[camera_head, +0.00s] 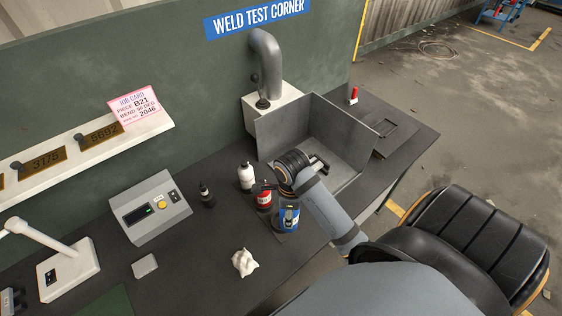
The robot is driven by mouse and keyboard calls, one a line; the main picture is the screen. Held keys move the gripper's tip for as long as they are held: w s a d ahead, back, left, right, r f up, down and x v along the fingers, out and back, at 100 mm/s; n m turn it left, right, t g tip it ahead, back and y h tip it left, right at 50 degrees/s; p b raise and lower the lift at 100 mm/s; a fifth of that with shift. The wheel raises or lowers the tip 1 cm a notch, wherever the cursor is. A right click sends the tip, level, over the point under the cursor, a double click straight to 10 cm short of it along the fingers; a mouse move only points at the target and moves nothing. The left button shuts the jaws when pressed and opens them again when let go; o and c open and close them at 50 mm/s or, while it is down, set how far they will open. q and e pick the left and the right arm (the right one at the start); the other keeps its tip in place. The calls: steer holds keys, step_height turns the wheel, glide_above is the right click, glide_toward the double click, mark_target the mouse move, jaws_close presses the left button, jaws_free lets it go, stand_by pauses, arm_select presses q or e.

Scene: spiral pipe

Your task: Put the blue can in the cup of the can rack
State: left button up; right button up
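The blue can (289,218) stands upright on the dark bench, just left of my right forearm. A red can (264,199) with a dark top stands close behind it on the left, and a white bottle (246,177) stands behind that. A dark base shows around the blue can's foot; I cannot make out whether it is a cup of the can rack. My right arm comes in from the lower right, and its dark wrist end (292,166) is above and behind the blue can. My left gripper is out of view.
A grey open metal bin (316,121) stands right behind my wrist, below a grey curved pipe (266,60). A small black bottle (207,195), a grey control box (150,208) and a crumpled white rag (244,262) are on the left. The bench front near the rag has free room.

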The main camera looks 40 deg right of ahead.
steer(key=w+f, duration=0.1)
steer(key=f, duration=0.2)
steer(key=w+f+p, duration=0.1)
steer(key=w+f, duration=0.1)
steer(key=w+f+p, duration=0.1)
steer(key=f, duration=0.2)
steer(key=shift+w+d+f, duration=0.2)
steer(key=shift+w+f, duration=0.1)
steer(key=shift+w, duration=0.1)
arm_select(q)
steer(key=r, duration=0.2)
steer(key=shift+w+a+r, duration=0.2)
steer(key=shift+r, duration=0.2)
arm_select(e)
steer(key=shift+f, duration=0.1)
steer(key=shift+s+f, duration=0.1)
steer(key=o, duration=1.4)
